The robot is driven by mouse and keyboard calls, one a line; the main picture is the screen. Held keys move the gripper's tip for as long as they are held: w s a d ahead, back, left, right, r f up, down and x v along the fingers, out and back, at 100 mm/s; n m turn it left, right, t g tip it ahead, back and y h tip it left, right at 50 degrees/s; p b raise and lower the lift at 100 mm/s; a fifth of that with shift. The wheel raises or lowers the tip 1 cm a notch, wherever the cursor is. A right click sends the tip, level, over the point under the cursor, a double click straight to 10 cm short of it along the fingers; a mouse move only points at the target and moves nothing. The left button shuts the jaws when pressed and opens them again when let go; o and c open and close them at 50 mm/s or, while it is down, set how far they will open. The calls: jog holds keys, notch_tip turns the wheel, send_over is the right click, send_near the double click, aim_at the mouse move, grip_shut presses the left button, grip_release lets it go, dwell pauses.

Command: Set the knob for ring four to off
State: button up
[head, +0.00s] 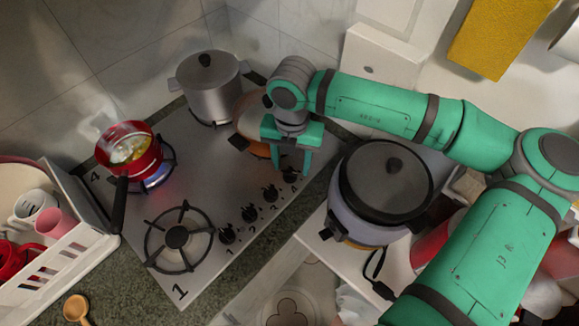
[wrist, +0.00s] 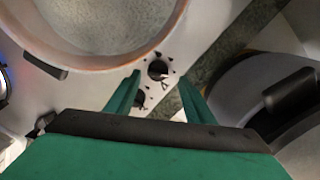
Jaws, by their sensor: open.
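The steel gas hob (head: 195,180) has a row of black knobs along its right edge. The farthest knob (head: 290,175), at the end away from knob 1, appears to be knob four; its label is too small to read surely. My gripper (head: 290,168) is open and points down over this knob. In the wrist view the knob (wrist: 157,68) shows between and slightly beyond the fingertips (wrist: 160,79), with no visible contact. Another knob (wrist: 139,99) is partly behind the left finger. Ring four (head: 153,180), marked 4, burns with a blue flame under a steaming red pan (head: 130,150).
A copper-coloured pan (head: 250,118) stands close beside my gripper, and a lidded steel pot (head: 208,85) is behind it. A black-lidded cooker (head: 387,182) stands to the right. The front ring (head: 177,237) is bare. A dish rack (head: 65,260) is at left.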

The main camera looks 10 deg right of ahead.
aim_at(290, 174)
jog(key=shift+a+f, duration=0.15)
jog(key=shift+f, duration=1.25)
jog(key=shift+w, duration=0.1)
jog(key=c, duration=1)
jog(key=shift+c, duration=0.2)
